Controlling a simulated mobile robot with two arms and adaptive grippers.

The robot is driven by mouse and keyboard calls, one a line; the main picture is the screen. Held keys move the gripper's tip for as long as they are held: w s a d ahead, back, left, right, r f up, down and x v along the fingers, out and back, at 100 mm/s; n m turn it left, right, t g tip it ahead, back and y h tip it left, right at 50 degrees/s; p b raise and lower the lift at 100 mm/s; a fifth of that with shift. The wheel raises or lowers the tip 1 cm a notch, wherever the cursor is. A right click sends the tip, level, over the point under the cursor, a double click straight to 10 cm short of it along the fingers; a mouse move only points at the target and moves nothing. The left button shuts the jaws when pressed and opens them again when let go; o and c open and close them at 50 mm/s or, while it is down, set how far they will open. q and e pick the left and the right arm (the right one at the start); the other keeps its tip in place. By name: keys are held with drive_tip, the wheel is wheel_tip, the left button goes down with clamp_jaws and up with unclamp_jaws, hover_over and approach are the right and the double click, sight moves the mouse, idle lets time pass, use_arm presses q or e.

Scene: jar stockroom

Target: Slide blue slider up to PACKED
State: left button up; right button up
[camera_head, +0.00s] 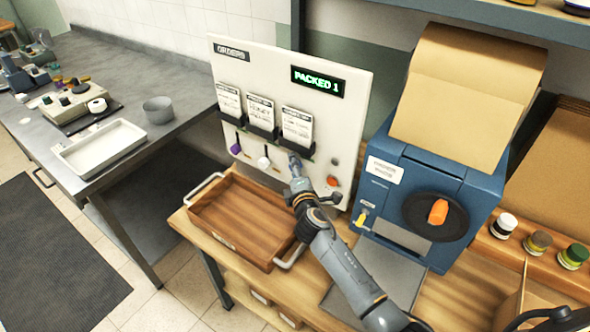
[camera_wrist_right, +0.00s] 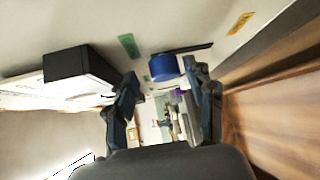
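The blue slider (camera_wrist_right: 163,67) shows in the right wrist view as a round blue knob on the white board. It sits at the left end of its dark slot (camera_wrist_right: 200,47), the end near a green label (camera_wrist_right: 130,45); the rest of the slot shows to its right. My right gripper (camera_head: 294,158) is at the board below the rightmost card in the head view. In the wrist view its fingers (camera_wrist_right: 163,85) are apart, with the knob just beyond and between the tips; contact cannot be told. The display (camera_head: 318,81) reads "PACKED 1". My left gripper is not in view.
A purple slider (camera_head: 236,149) and a white slider (camera_head: 264,162) are on the board left of my gripper. Card holders (camera_head: 262,131) jut out above them. A wooden tray (camera_head: 212,239) stands below. A blue machine (camera_head: 478,183) stands to the right.

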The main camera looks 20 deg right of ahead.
drive_tip(key=s+a+r, duration=0.1)
drive_tip(key=s, duration=1)
drive_tip(key=shift+s+a+r, duration=0.3)
drive_tip(key=shift+s, duration=0.1)
